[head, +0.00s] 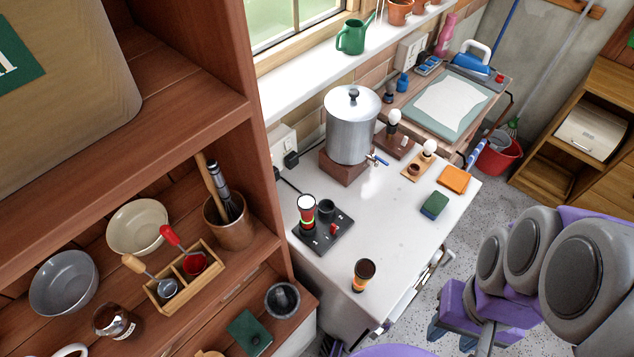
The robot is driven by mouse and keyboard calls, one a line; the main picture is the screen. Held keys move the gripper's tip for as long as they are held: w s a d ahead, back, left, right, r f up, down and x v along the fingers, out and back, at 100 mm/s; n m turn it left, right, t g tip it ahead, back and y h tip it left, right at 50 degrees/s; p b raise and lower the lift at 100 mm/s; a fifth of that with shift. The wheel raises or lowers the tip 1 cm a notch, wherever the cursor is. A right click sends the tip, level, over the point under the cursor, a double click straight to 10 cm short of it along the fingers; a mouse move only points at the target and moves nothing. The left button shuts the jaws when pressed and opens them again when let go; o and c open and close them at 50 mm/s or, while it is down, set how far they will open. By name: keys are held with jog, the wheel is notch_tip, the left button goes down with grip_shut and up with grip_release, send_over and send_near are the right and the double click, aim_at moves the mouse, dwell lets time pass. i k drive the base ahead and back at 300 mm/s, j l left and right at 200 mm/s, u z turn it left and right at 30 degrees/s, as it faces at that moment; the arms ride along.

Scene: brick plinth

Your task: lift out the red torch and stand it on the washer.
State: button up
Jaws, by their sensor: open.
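A torch with a pale round top and red and green bands (306,210) stands upright on a black base (318,243) on the white worktop; I take it for the red torch. A dark open cup-like socket (327,207) and a small red part (333,229) are on the same base. A second dark torch-like thing with an orange band (363,275) stands apart near the worktop's front edge. I cannot make out which thing is the washer. My gripper (453,335) is open and empty at the lower right, over the floor, well away from the torch.
A metal urn (351,128) stands on a brick plinth (343,167) behind the base. A green-blue sponge (434,205) and an orange pad (454,179) lie to the right. Wooden shelves (262,245) with bowls rise at left. The middle of the worktop (385,215) is clear.

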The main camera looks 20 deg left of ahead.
aim_at(306, 203)
jog(key=k+j+u, duration=0.1)
jog(key=k+u, duration=0.2)
jog(key=k, duration=0.35)
jog(key=u, duration=0.4)
jog(key=i+l+u, duration=0.1)
jog(key=u, duration=0.25)
jog(key=l+u, duration=0.15)
jog(key=u, duration=0.25)
jog(key=l+u, duration=0.15)
jog(key=u, duration=0.25)
jog(key=i+l, duration=0.1)
jog(key=l, duration=0.45)
jog(key=i+l, duration=0.1)
jog(key=l, duration=0.45)
